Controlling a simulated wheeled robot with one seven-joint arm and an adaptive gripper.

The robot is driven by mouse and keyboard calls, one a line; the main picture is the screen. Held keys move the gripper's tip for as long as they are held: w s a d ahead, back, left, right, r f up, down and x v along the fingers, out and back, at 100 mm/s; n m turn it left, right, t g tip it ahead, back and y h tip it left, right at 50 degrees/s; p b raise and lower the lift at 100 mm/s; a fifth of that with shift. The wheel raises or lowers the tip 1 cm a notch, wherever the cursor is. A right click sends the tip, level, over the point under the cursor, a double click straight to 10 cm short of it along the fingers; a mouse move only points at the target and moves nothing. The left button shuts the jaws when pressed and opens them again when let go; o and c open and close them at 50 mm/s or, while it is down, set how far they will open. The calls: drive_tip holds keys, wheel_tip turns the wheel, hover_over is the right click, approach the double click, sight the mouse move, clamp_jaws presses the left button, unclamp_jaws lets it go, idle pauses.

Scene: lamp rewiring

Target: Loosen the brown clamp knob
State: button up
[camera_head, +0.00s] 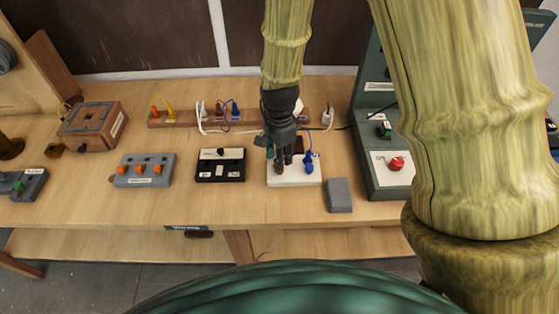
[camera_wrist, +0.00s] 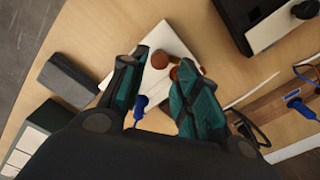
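The white block (camera_head: 292,181) stands near the front of the bench and bears brown round parts and a blue plug (camera_head: 309,163). In the wrist view, a brown knob (camera_wrist: 159,59) shows between my fingertips. My gripper (camera_head: 279,160) points down over the block's left part. In the wrist view my gripper (camera_wrist: 157,68) has its teal-padded fingers apart around the knob. I cannot tell whether either finger touches it.
A grey block (camera_head: 340,195) stands right of the white block. A black box (camera_head: 220,172) stands to its left, beyond it a grey switch box (camera_head: 144,170). A wooden strip (camera_head: 185,117) with plugs and cables runs behind. A green stand (camera_head: 388,183) with a red knob stands at right.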

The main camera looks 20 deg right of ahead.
wheel_tip(320, 180, up, 8)
drive_tip(key=shift+f, duration=0.2)
idle(0.5)
